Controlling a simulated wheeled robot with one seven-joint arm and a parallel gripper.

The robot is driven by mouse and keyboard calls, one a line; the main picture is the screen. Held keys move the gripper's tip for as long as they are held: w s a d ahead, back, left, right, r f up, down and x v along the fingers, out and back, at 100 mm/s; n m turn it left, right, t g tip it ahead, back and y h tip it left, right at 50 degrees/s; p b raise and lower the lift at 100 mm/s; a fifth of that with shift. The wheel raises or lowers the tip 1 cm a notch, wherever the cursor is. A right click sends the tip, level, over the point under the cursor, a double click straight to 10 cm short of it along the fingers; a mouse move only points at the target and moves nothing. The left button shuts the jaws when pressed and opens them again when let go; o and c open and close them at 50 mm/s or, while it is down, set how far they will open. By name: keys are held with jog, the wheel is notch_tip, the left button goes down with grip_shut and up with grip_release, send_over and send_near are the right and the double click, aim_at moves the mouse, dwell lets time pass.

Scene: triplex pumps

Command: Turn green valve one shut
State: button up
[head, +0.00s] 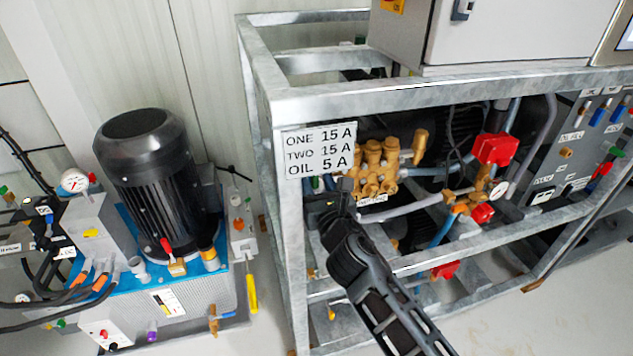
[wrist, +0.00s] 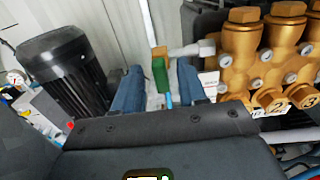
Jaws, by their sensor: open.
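The green valve handle (wrist: 160,75) shows in the wrist view as an upright green piece on a brass-coloured fitting, with a pale pipe running right from it. My gripper (wrist: 159,80) is open, with one blue-grey finger on each side of the handle; gaps show on both sides. I cannot tell how deep the handle sits between the fingers. In the head view my gripper (head: 343,192) reaches in at the frame's left opening, beside the brass pump (head: 375,172); the green handle is not distinguishable there. Whether a label marks this valve is hidden.
A galvanised frame (head: 288,230) surrounds the pump, with its upright left of my gripper. A sign (head: 317,149) reading ONE, TWO and OIL hangs above left. A black motor (head: 150,185) stands on a blue unit further left. Red valve parts (head: 495,149) sit right.

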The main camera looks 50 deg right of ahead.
jog(key=shift+w, duration=0.1)
jog(key=shift+c, duration=0.4)
grip_shut()
jog(key=m, duration=0.4)
jog(key=shift+d+m+b, duration=0.1)
jog(key=shift+m+b, duration=0.2)
jog(key=m+b, duration=0.1)
jog(key=m, duration=0.3)
jog(key=shift+f+m, duration=0.15)
jog(key=shift+m, duration=0.15)
jog(key=m+b, duration=0.1)
jog(key=m, duration=0.3)
jog(key=shift+d+f+m+b, duration=0.1)
jog(key=shift+m+b, duration=0.2)
jog(key=shift+b, duration=0.05)
jog(key=shift+m+b, duration=0.8)
jog(key=shift+m, duration=1.3)
